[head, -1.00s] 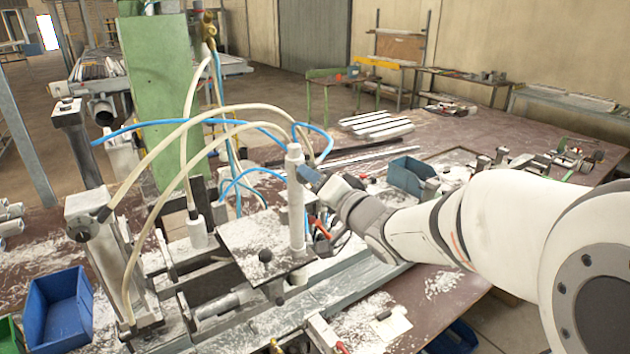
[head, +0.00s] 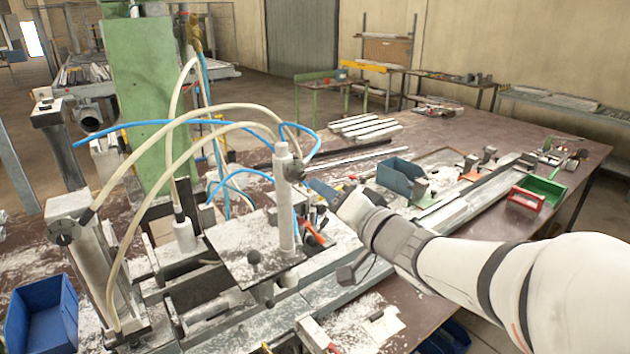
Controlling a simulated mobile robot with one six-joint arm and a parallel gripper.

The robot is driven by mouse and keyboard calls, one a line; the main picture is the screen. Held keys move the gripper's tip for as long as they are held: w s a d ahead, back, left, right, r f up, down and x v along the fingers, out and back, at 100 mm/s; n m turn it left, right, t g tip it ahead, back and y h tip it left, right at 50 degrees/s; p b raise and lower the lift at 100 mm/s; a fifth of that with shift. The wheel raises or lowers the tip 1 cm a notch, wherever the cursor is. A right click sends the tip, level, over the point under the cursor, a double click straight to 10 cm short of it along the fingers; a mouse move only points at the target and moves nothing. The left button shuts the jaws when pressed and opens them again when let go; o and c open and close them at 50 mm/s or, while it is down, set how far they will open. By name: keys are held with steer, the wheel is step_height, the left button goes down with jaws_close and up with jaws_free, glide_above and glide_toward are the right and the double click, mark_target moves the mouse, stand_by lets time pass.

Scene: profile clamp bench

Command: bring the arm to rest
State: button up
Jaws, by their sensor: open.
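My arm comes in from the lower right in the head view. My gripper (head: 318,191) is at the arm's far end, just right of the upright white post (head: 284,200) of the clamp bench. It looks small from here, and whether it touches the post cannot be told. Its jaws are open, and nothing is seen held between them. The clamp bench (head: 250,250) has a flat plate with a dark knob, pale hoses and blue hoses, and white dust over it.
A dark blue bin (head: 402,176) stands behind my gripper. A green bin (head: 541,189) and a red part (head: 525,199) lie at the right of the table (head: 490,130). Pale profile bars (head: 365,127) lie at the back. Another blue bin (head: 42,325) is at the lower left.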

steer(key=s+d+f+m+g+h+b, duration=0.1)
steer(key=s+d+f+g+h+b, duration=0.25)
steer(key=d+f+h, duration=0.7)
steer(key=s+f+n+g+b, duration=0.3)
steer(key=s+f+g, duration=0.5)
steer(key=s, duration=0.7)
step_height(320, 180, down, 2)
steer(key=shift+a+f+n, duration=0.1)
steer(key=shift+a+n, duration=0.1)
steer(key=shift+n, duration=0.4)
